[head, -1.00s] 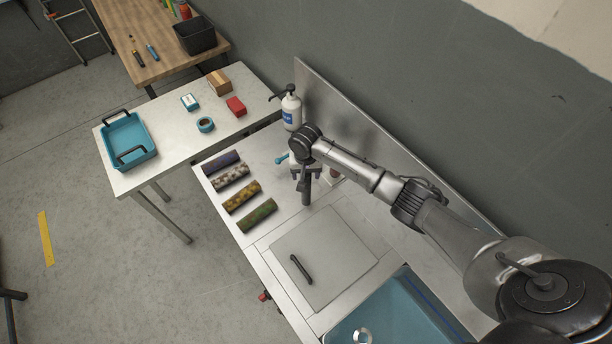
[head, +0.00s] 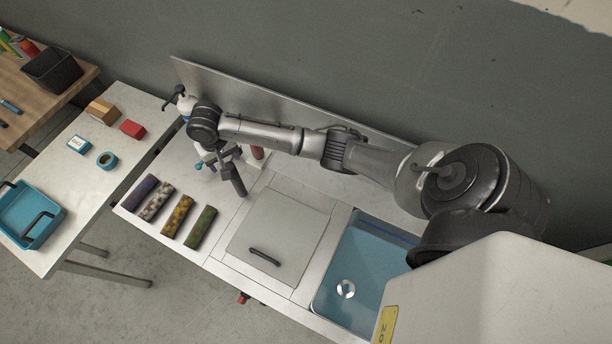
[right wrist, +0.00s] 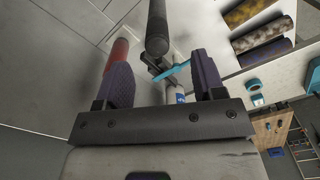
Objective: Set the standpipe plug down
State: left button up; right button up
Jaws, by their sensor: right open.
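A dark grey cylinder (head: 237,180) stands out just below my right gripper (head: 214,160) in the head view, on the left part of the steel counter. In the right wrist view the dark cylinder (right wrist: 157,35) lies just ahead of and between the fingertips of my right gripper (right wrist: 157,72), apart from both purple-grey fingers. My right gripper is open. A red cylinder (head: 257,152) stands beside it; it also shows in the right wrist view (right wrist: 118,50). I cannot tell for sure which one is the standpipe plug. My left gripper is out of view.
A blue sink basin (head: 352,262) with a drain ring and a grey lid (head: 277,232) with a handle lie to the right. Several patterned rolls (head: 182,214) lie on the left. A pump bottle (head: 186,106) stands behind the gripper. A blue tray (head: 26,216) is on the side table.

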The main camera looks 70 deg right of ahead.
jog(key=s+a+f+n+t, duration=0.1)
jog(key=s+a+f+n, duration=0.3)
jog(key=s, duration=0.3)
jog(key=s+a+f+n, duration=0.1)
jog(key=s+a+f, duration=0.3)
jog(key=s+a, duration=0.3)
jog(key=s+r+n+t, duration=0.1)
jog(key=s+r+n, duration=0.1)
jog(key=s, duration=0.6)
jog(key=s+r+n+t, duration=0.1)
jog(key=s, duration=0.8)
jog(key=shift+s+a+r+n, duration=0.3)
jog(key=shift+a+r+n, duration=0.05)
jog(key=shift+a+n, duration=0.05)
